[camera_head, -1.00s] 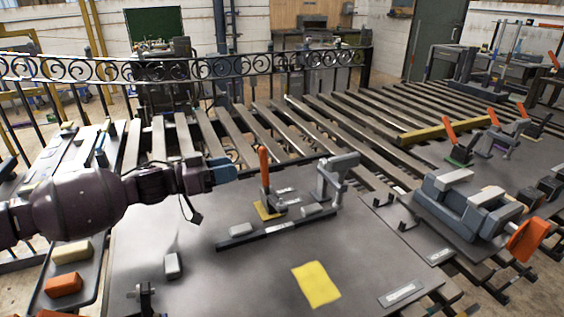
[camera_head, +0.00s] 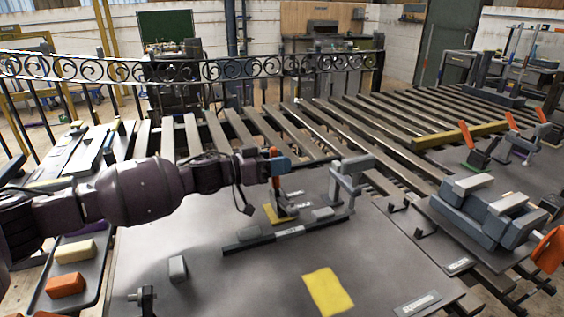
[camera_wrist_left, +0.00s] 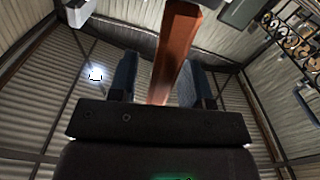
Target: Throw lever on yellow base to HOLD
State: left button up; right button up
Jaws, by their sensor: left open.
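The lever with an orange handle stands upright on a small yellow base (camera_head: 280,216) on the grey worktop. My left gripper (camera_head: 279,166), with blue fingers, is around the upper part of the handle in the head view. In the left wrist view the orange handle (camera_wrist_left: 176,50) rises between the two blue fingers of the open gripper (camera_wrist_left: 158,80), with gaps visible beside it. The fingers hide part of the lever in the head view. Any HOLD marking is too small to read. My right gripper is not in view.
A grey clamp-like fixture (camera_head: 352,180) stands right of the lever, and a labelled dark bar (camera_head: 290,232) lies in front. A yellow patch (camera_head: 328,292) is on the worktop. Other orange levers (camera_head: 467,136) stand at right.

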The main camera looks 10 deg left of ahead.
pick_arm(q)
jog(key=shift+w+d, duration=0.3)
jog(key=shift+d, duration=0.1)
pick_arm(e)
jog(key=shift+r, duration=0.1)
pick_arm(q)
jog(key=c, duration=0.6)
grip_shut()
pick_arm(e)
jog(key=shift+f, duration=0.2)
pick_arm(q)
jog(key=shift+r, duration=0.1)
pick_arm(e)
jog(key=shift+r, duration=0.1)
pick_arm(q)
jog(key=s+m+p, duration=0.1)
jog(key=s+d+m+p, duration=0.1)
jog(key=m+p, duration=0.1)
jog(key=s+d+m+p, duration=0.1)
jog(key=m, duration=0.1)
jog(key=shift+s+d+f, duration=0.1)
jog(key=shift+s+f, duration=0.05)
jog(key=shift+f, duration=0.1)
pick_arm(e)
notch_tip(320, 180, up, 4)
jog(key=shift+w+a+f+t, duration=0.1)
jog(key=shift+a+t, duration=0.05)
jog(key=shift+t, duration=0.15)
